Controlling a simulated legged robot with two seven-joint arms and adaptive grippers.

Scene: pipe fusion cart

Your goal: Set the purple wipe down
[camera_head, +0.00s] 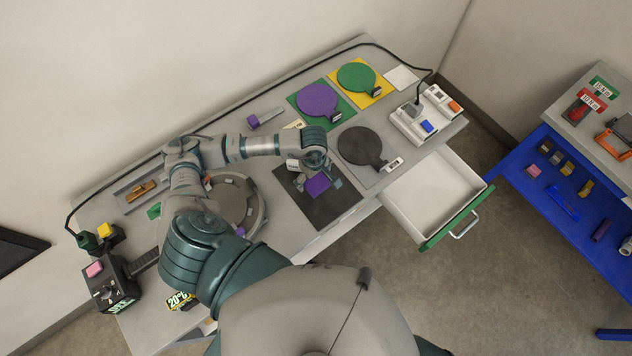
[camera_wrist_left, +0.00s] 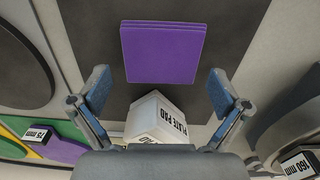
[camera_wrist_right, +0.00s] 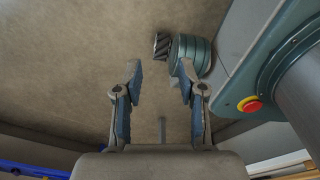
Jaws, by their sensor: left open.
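The purple wipe (camera_head: 318,185) is a flat, folded square on the dark plate pad (camera_head: 335,209) on the bench. A white block labelled PLATE PAD (camera_wrist_left: 163,118) stands at the pad's edge. My right gripper (camera_wrist_right: 158,72) is open and empty above the floor, outside the head view.
An open drawer (camera_head: 435,197) juts from the bench front. Purple (camera_head: 317,100), green (camera_head: 356,77) and dark (camera_head: 359,146) round plates lie behind and right of the pad. A control box (camera_head: 425,115) stands at the right end. A blue shelf (camera_head: 560,180) is farther right.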

